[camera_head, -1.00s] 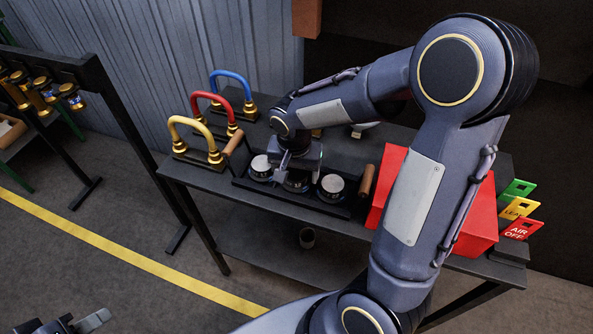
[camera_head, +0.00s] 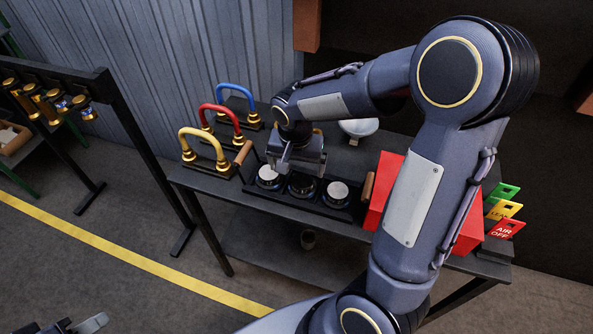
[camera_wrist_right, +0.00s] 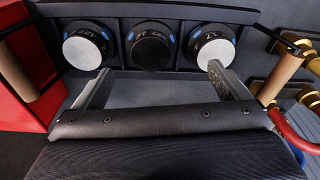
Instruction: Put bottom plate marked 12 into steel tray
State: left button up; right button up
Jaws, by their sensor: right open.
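Three round plates sit in a row in a black rack (camera_head: 283,196): a left one (camera_head: 268,176), a middle one (camera_head: 302,186) and a right one (camera_head: 337,193). My right gripper (camera_head: 295,171) is open and empty, just behind and above the rack. My left gripper (camera_head: 82,325) is partly cut off at the bottom left.
Yellow (camera_head: 205,134), red (camera_head: 221,110) and blue (camera_head: 237,88) arched handles stand at the table's left. A red box (camera_head: 385,180) stands right of the rack, partly behind my arm. A pale round dish (camera_head: 358,127) is behind. Coloured tags (camera_head: 506,230) stand far right.

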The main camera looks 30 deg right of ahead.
aim_at(296, 182)
jog(key=shift+a+r, duration=0.1)
jog(key=shift+r, duration=0.7)
pick_arm(q)
jog(key=shift+s+a+r, duration=0.15)
jog(key=shift+a+r, duration=0.05)
jog(key=shift+r, duration=0.35)
notch_tip(296, 182, up, 5)
jog(key=p, duration=0.5)
jog(key=shift+r+p, duration=0.15)
jog(key=shift+p, duration=0.2)
pick_arm(e)
notch_tip(296, 182, up, 7)
jog(key=s+a+r+n+t+y, duration=0.2)
jog(key=s+r+n, duration=0.1)
jog(key=s, duration=0.6)
jog(key=s+a+r+n+t+y, duration=0.2)
jog(key=s+a+r+n, duration=0.1)
jog(key=s, duration=0.6)
jog(key=shift+s+a+r+n+t+y, duration=0.25)
jog(key=shift+a+r+n+t+y, duration=0.05)
jog(key=shift+a+r, duration=0.1)
